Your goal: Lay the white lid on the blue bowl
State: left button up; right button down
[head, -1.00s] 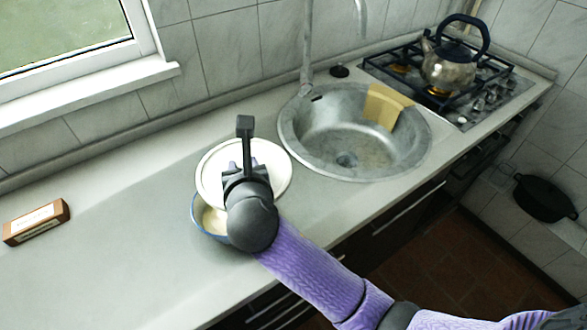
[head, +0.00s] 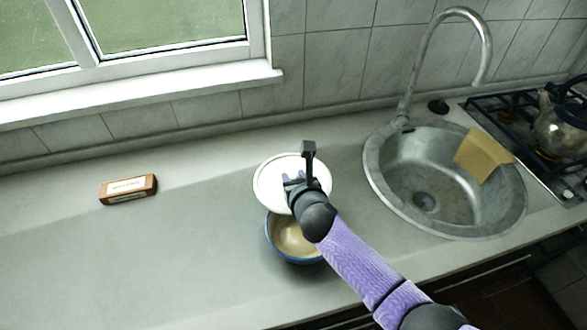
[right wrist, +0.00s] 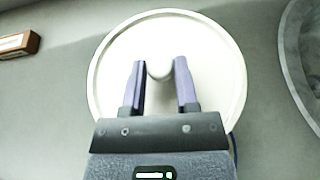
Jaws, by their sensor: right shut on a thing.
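The white lid (head: 270,187) is round and pale, and it also fills the middle of the right wrist view (right wrist: 115,75). My right gripper (head: 296,178) is shut on the lid's knob, with both fingers (right wrist: 160,72) on either side of it in the right wrist view. The blue bowl (head: 283,247) has a blue rim and a cream inside. It stands on the counter, partly hidden by the lid and my right arm. The lid overlaps the bowl's back edge in the head view, offset toward the wall. My left gripper is not in view.
A brown box with a white label (head: 128,189) lies on the counter (head: 160,260) at the left. A round metal sink (head: 375,175) with a yellow cloth (head: 482,154) and a tall faucet is at the right. A kettle (head: 562,125) stands on the stove. The left counter is largely clear.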

jog(key=s+p, duration=0.1)
jog(key=s, duration=0.1)
jog(key=s+d+p, duration=0.1)
jog(key=s, duration=0.1)
jog(key=s+d+p, duration=0.1)
jog(key=s, duration=0.1)
jog(key=shift+s, duration=0.3)
jog(key=shift+s+d+f, duration=0.2)
jog(key=shift+s+f, duration=0.15)
jog(key=shift+s, duration=0.15)
jog(key=shift+s+d+f, duration=0.2)
jog(key=shift+s+f, duration=0.15)
jog(key=shift+s, duration=0.1)
jog(key=shift+f+b, duration=0.35)
jog(key=shift+f, duration=0.05)
jog(key=shift+f+b, duration=0.35)
jog(key=shift+f, duration=0.05)
jog(key=shift+c, duration=1.8)
grip_release()
jog(key=o, duration=0.4)
jog(key=shift+c, duration=0.2)
jog(key=shift+r, duration=0.1)
